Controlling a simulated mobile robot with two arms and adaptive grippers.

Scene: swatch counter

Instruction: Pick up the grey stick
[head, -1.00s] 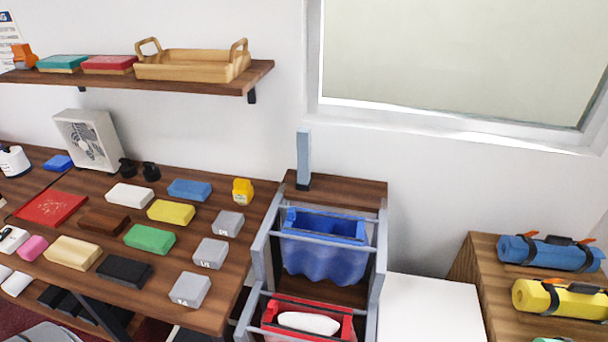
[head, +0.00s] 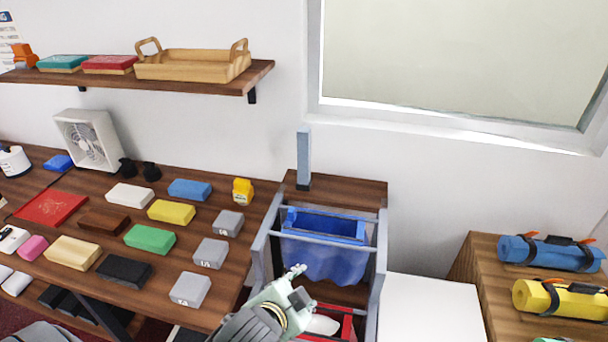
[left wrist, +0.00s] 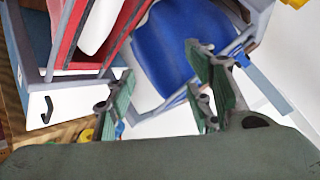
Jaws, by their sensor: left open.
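The grey stick (head: 303,158) is a tall, narrow, blue-grey bar. It stands upright on a dark base on the wooden top (head: 345,191) behind the bin rack, against the wall. My left gripper (head: 299,284) comes in from the bottom of the head view, over the rack, lower and nearer than the stick. It is open, and nothing shows between its fingers. In the left wrist view its spread fingers (left wrist: 165,72) point over the blue bin (left wrist: 182,48). My right gripper is not in view.
The rack holds the blue bin and a red bin (head: 348,325) with a white item, with metal rails (head: 260,243) around them. Several blocks lie on the table (head: 225,312) to the left. A shelf (head: 262,71) hangs above left. Space around the stick's upper part is clear.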

